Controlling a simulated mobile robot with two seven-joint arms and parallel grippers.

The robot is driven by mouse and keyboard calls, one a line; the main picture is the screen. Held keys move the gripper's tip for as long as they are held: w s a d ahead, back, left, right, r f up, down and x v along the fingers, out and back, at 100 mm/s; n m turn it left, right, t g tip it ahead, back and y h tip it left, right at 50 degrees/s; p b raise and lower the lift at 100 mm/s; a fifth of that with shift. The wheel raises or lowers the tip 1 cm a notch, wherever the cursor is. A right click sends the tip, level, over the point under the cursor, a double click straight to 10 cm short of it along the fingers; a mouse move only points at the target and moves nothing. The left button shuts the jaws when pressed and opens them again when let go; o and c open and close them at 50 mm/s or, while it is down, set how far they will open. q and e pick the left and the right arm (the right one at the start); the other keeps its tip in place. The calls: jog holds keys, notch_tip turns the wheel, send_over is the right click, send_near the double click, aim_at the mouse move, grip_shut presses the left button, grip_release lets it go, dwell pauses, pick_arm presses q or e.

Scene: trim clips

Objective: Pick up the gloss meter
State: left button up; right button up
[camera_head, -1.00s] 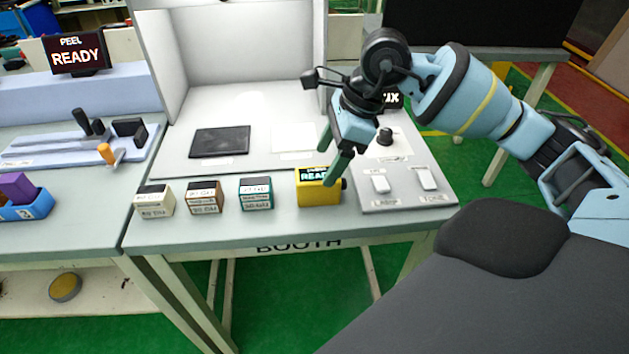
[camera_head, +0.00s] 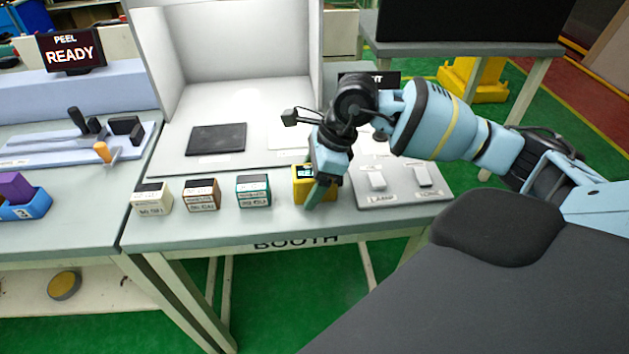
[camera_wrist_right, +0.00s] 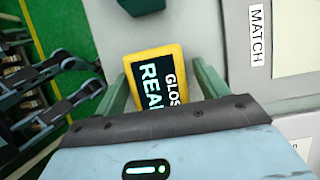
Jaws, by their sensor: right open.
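The gloss meter (camera_head: 299,186) is a yellow box with a dark screen, standing near the front edge of the booth table. In the right wrist view the gloss meter (camera_wrist_right: 157,62) shows its screen, with parts of the letters "GLOS" and "REA" readable. My right gripper (camera_head: 314,190) is over it, pointing down and partly covering it in the head view. In the wrist view the green fingers of the right gripper (camera_wrist_right: 160,85) are open, one on each side of the meter. Whether they touch it I cannot tell.
Small labelled boxes, teal (camera_head: 253,191), brown (camera_head: 202,195) and cream (camera_head: 153,199), stand in a row left of the meter. A grey switch panel (camera_head: 405,195) lies close on its right.

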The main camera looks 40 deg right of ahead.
aim_at(307, 171)
jog(key=shift+c, duration=0.2)
jog(key=c, duration=1.2)
pick_arm(q)
jog(key=shift+s, duration=0.2)
pick_arm(e)
jog(key=shift+o, duration=0.2)
jog(key=shift+r, duration=0.1)
